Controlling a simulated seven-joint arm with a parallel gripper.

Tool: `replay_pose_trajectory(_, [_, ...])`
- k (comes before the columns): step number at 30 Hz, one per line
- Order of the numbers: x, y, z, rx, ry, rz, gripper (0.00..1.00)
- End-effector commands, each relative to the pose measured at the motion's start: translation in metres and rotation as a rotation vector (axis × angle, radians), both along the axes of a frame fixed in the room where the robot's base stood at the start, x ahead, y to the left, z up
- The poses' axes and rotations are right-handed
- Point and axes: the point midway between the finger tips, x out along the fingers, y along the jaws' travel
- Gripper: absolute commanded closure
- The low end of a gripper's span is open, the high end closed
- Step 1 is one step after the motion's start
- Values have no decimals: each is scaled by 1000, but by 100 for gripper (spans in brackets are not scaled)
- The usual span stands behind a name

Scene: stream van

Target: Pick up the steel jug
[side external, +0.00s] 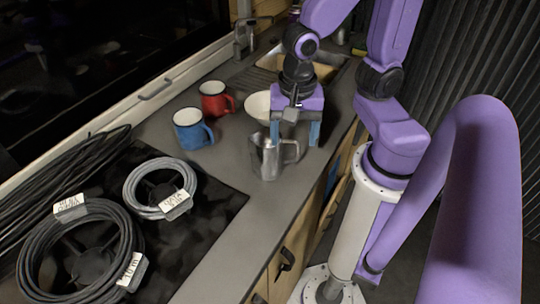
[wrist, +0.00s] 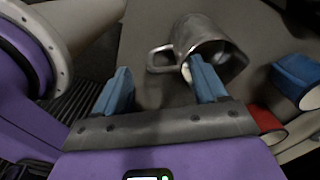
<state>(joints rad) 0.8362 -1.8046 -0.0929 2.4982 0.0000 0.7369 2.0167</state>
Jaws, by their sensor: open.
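The steel jug (side external: 268,160) stands upright on the grey counter near its front edge, its handle to the right in the side view. In the wrist view the jug (wrist: 208,32) is at the top centre, its handle (wrist: 160,58) on the left. My gripper (side external: 294,133) points down over the jug's handle side, with its blue fingers apart and nothing held. In the wrist view my gripper (wrist: 160,70) has the handle between its fingers in the picture. The right finger hides part of the jug's rim; I cannot tell whether it is inside the mouth or touching.
A blue mug (side external: 192,130), a red mug (side external: 213,101) and a white bowl (side external: 257,106) stand behind the jug. A sink (side external: 325,72) is farther back. Coiled cables (side external: 85,250) lie on the dark hob at left. The counter (side external: 222,180) left of the jug is clear.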

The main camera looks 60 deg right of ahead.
Motion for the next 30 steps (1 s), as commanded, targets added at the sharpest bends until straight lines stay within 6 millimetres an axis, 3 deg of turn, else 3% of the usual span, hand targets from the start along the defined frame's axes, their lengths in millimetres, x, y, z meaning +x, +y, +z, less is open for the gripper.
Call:
replay_pose_trajectory(18, [2, 0, -50, -2, 1, 0, 28])
replay_pose_trajectory(28, [2, 1, -53, 1, 0, 0, 28])
replay_pose_trajectory(30, [2, 1, -53, 1, 0, 0, 51])
